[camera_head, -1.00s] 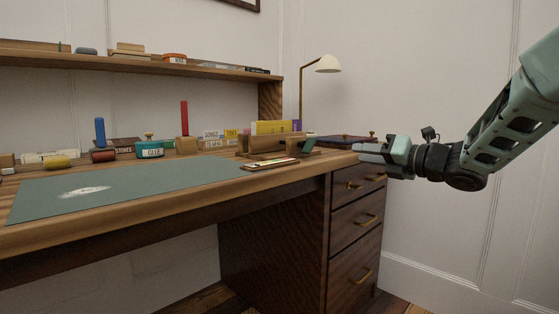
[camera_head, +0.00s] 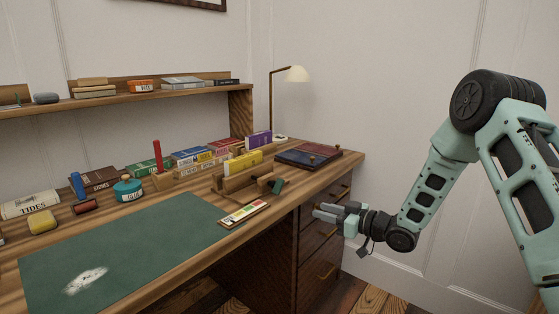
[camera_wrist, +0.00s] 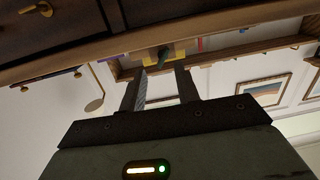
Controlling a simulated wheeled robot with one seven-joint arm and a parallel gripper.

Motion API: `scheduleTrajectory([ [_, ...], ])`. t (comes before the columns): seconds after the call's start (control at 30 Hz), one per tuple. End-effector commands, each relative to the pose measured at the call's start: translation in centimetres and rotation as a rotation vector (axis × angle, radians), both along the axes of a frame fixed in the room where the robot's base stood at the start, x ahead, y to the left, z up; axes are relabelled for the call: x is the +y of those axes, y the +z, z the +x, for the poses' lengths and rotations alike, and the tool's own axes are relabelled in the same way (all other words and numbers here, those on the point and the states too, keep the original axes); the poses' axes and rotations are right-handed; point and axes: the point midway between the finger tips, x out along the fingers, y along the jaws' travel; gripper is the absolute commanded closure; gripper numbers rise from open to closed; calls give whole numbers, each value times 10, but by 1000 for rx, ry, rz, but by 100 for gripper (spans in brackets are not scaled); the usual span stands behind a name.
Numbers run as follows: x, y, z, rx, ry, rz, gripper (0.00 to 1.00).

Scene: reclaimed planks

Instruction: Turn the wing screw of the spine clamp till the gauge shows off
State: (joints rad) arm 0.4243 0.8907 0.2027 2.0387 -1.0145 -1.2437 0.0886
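The spine clamp (camera_head: 232,184) is a wooden block on the desk, with a yellow book (camera_head: 243,161) upright in it. Its dark green wing screw (camera_head: 277,186) sticks out on the near right side. A pale gauge strip (camera_head: 243,213) with coloured bands lies in front of it; its reading is too small to tell. My gripper (camera_head: 317,210) is open and empty, off the desk's front edge, right of the wing screw and apart from it. In the wrist view the green wing screw (camera_wrist: 163,58) appears between the two spread fingers (camera_wrist: 160,88).
A green mat (camera_head: 130,250) covers the front desktop. Books, a glue pot (camera_head: 128,189) and a red upright tool (camera_head: 157,156) stand behind it. Drawers (camera_head: 318,245) are below my gripper.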

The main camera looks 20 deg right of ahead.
Motion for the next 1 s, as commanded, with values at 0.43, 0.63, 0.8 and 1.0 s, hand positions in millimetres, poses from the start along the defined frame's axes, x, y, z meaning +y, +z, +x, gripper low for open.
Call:
scheduleTrajectory([
  [0.43,1,31,-10,352,-75,577,68],
  [0.63,15,30,8,353,-72,580,68],
  [0.8,35,30,36,351,-73,579,68],
  [1.0,60,30,70,351,-73,579,68],
])
